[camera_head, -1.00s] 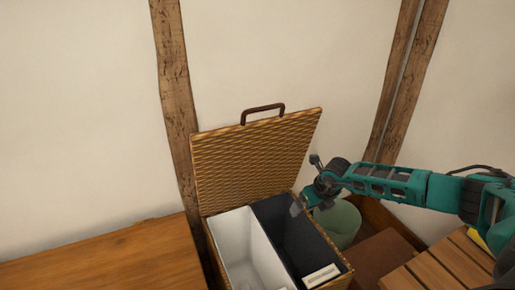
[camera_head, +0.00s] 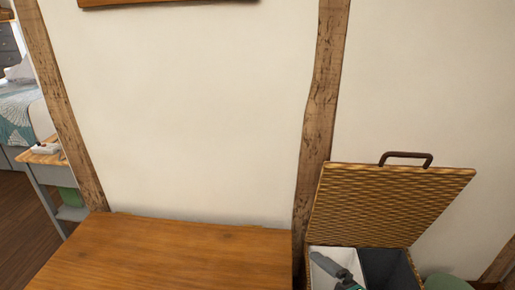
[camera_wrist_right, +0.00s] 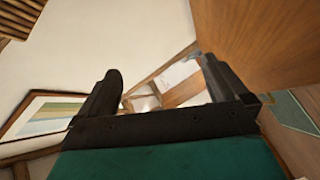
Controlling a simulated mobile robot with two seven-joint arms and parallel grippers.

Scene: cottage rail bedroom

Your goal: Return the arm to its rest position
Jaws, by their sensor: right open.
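My right gripper shows in the right wrist view (camera_wrist_right: 161,72) with its two dark fingers wide apart and nothing between them. In the head view a grey and teal part of my right arm (camera_head: 347,282) shows at the bottom edge, in front of the white compartment of the wicker hamper (camera_head: 390,205). Most of that arm is out of the picture. The hamper's lid stands open, with a brown handle on top. My left gripper is in neither view.
A wooden tabletop (camera_head: 170,255) fills the lower left of the head view, beside the hamper. A green round bin (camera_head: 447,282) is right of the hamper. A grey side table (camera_head: 42,160) and a bed (camera_head: 18,112) are at far left. A wall picture (camera_wrist_right: 45,116) shows in the wrist view.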

